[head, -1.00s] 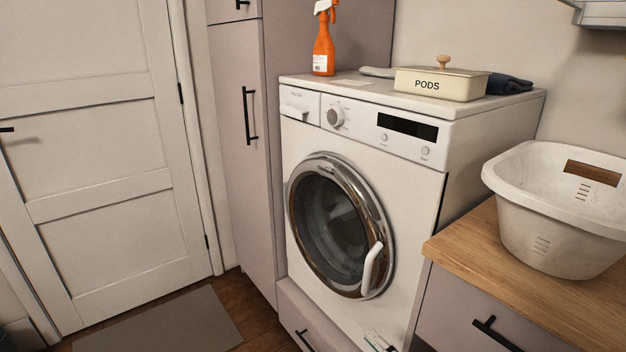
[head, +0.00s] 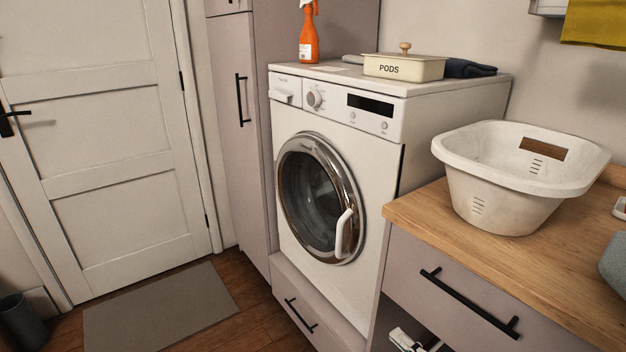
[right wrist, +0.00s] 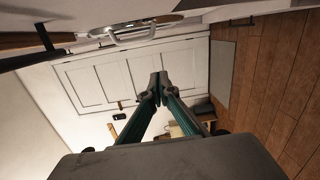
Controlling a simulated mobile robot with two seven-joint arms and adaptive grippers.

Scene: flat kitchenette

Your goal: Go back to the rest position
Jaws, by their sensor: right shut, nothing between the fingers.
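My right gripper (head: 408,341) shows only in part at the bottom edge of the head view, low in front of the counter's cabinet. In the right wrist view its two fingers (right wrist: 159,87) meet at the tips, with nothing between them. It is shut and empty, clear of the washing machine (head: 335,205). The machine's round door (head: 312,200) looks closed. My left gripper is in neither view.
A wooden counter (head: 405,208) with a white laundry basket (head: 500,205) stands at the right. The PODS box (head: 400,68) and an orange spray bottle (head: 308,38) stand on the machine. A grey mat (head: 160,308) lies before the white door (head: 105,130). A dark bin (head: 22,322) stands at lower left.

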